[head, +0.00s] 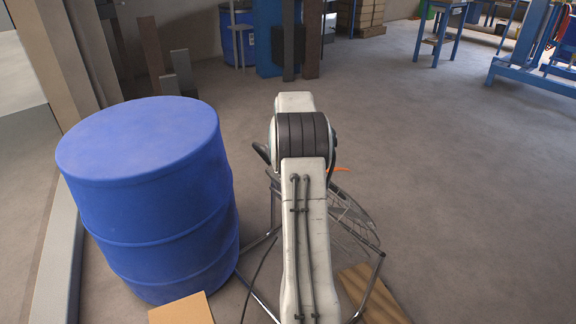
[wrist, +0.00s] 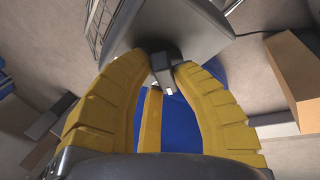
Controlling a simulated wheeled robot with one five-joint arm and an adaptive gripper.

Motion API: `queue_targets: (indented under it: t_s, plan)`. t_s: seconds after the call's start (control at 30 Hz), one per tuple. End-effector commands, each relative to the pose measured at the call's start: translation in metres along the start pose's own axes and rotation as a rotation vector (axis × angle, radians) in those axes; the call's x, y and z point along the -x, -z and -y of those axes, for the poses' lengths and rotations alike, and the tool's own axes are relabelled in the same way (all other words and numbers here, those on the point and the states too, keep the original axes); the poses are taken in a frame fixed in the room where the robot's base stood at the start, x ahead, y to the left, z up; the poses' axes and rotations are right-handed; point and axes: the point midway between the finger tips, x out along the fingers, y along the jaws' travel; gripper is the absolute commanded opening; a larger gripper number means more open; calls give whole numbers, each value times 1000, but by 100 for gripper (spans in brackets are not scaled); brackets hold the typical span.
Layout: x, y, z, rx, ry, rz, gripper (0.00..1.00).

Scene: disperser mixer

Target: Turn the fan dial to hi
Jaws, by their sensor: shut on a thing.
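The fan (head: 345,215) stands on a tubular metal frame on the floor, mostly hidden behind my arm in the head view. In the wrist view its grey housing (wrist: 200,20) fills the top, with part of the wire cage (wrist: 97,22) at the left. The dark fan dial (wrist: 161,66) sticks out from the housing. My gripper (wrist: 164,72) has its yellow fingertips shut on the dial, one on each side. The dial's markings are not visible, so its setting cannot be told. My gripper is hidden in the head view.
A blue drum (head: 150,205) stands close to the left of the fan. A cardboard piece (head: 182,309) and a wooden pallet-like board (head: 372,292) lie low in front. A dark cable (head: 256,280) runs by the frame.

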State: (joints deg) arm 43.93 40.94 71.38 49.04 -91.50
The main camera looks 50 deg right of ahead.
Motion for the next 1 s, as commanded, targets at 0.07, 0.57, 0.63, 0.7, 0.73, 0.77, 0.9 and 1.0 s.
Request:
queue_targets:
  t_s: [0.07,0.57,0.63,0.7,0.73,0.77,0.9,1.0]
  plan:
    - [0,0,0,0,1,0,0]
    - [1,-2,2,-297,-129,-14,0]
    - [1,-3,2,-329,-141,-17,0]
    - [0,-3,2,-348,-148,-19,0]
    - [0,-3,2,-352,-150,-20,0]
    - [0,-3,2,-355,-151,-20,0]
    - [0,-4,2,-356,-151,-20,0]
    - [0,-4,2,-355,-151,-20,0]
